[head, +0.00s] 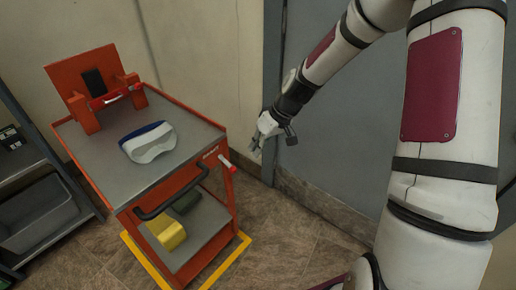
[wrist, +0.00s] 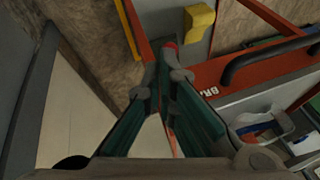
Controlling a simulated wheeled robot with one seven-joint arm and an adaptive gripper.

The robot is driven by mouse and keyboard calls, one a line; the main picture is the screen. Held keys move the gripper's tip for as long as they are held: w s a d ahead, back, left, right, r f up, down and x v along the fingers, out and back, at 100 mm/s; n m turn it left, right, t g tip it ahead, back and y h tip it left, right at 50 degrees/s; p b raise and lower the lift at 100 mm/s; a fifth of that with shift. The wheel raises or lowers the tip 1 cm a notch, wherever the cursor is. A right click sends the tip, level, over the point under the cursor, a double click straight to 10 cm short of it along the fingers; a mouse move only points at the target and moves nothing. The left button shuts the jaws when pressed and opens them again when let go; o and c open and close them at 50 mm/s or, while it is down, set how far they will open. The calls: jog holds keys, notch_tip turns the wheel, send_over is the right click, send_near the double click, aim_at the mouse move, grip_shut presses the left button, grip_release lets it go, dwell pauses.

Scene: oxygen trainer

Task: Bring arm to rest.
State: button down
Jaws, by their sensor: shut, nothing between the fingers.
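My gripper (head: 257,144) hangs at the end of my arm to the right of the red cart (head: 218,150), in front of the grey door. It is apart from the cart and holds nothing. In the wrist view my gripper's two fingers (wrist: 163,65) come together at the tips, and a red knob on the cart shows just past them. The fingers are shut and empty.
The cart's grey top (head: 185,112) bears a white and blue mask-like piece (head: 148,142) and a red stand (head: 97,88). A yellow block (head: 167,234) lies on its lower shelf. A dark shelf unit (head: 38,150) stands at left. A grey door (head: 340,125) is behind my arm.

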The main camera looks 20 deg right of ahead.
jog(key=s+r+h+p, duration=0.2)
jog(key=s+r+p, duration=0.1)
jog(key=s+r, duration=0.65)
jog(key=s+r+h+p, duration=0.2)
jog(key=s+r, duration=0.4)
jog(key=r, duration=0.7)
jog(key=s+r+m+p, duration=0.2)
jog(key=s+r, duration=0.3)
jog(key=s, duration=0.4)
jog(key=s+r+m+t+p, duration=0.1)
jog(key=s+r+m+p, duration=0.1)
jog(key=s+r, duration=0.4)
jog(key=s+p, duration=0.1)
jog(key=s, duration=0.3)
jog(key=shift+s+a+r+t+h, duration=0.15)
jog(key=shift+s+r+t+h, duration=0.1)
jog(key=shift+s+t+h, duration=0.05)
